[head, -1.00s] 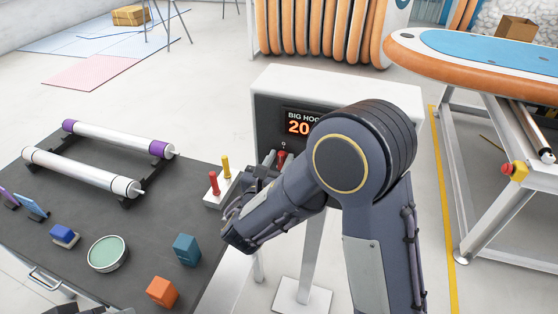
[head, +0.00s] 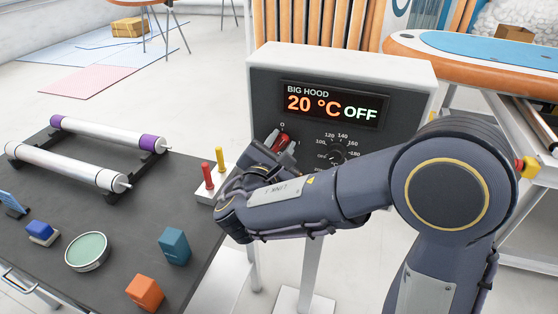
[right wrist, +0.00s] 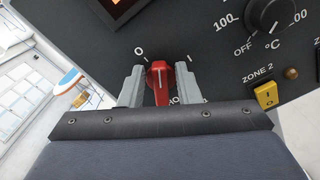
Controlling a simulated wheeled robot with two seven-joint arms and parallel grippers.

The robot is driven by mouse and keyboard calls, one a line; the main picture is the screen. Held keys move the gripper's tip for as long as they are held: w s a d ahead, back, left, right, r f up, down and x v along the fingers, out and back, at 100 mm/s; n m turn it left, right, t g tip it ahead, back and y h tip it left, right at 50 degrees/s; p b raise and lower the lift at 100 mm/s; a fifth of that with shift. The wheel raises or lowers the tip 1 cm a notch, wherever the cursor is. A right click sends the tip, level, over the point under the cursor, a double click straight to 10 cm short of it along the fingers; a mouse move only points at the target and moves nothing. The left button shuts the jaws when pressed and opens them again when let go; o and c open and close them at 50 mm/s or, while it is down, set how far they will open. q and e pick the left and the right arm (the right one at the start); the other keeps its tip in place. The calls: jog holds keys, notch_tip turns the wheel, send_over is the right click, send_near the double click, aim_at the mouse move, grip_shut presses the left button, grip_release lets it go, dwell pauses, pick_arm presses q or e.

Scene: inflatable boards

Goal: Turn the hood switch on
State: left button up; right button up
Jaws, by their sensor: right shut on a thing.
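The hood control box (head: 345,62) stands on a post beside the table. Its display (head: 332,104) reads BIG HOOD, 20 °C, OFF. The red hood switch (head: 281,139) is on its front panel, partly hidden by my right gripper (head: 272,148). In the right wrist view the red switch (right wrist: 160,78) sits between the two grey fingers of my right gripper (right wrist: 158,87), which is shut on it. The switch's pale line points up, between the 0 and I marks. My left gripper is not in view.
A temperature dial (head: 337,157) is right of the switch. A yellow zone switch (right wrist: 266,95) is near the gripper. The dark table (head: 110,225) at left holds rollers, small blocks, a round tin (head: 87,251) and a holder with red and yellow handles (head: 208,178).

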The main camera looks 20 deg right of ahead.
jog(key=m+b, duration=0.3)
jog(key=b, duration=0.2)
jog(key=f+m+b, duration=0.1)
jog(key=m+b, duration=0.2)
jog(key=b, duration=0.3)
jog(key=m+b, duration=0.4)
jog(key=b, duration=0.1)
jog(key=shift+s+d+f, duration=0.15)
jog(key=shift+d+f, duration=0.05)
jog(key=shift+f, duration=0.1)
jog(key=shift+r+m+b, duration=0.15)
jog(key=shift+m+b, duration=0.65)
jog(key=shift+b, duration=0.3)
jog(key=o, duration=0.6)
jog(key=shift+o, duration=0.2)
jog(key=v, duration=0.7)
jog(key=shift+s+a, duration=0.25)
jog(key=shift+s, duration=0.1)
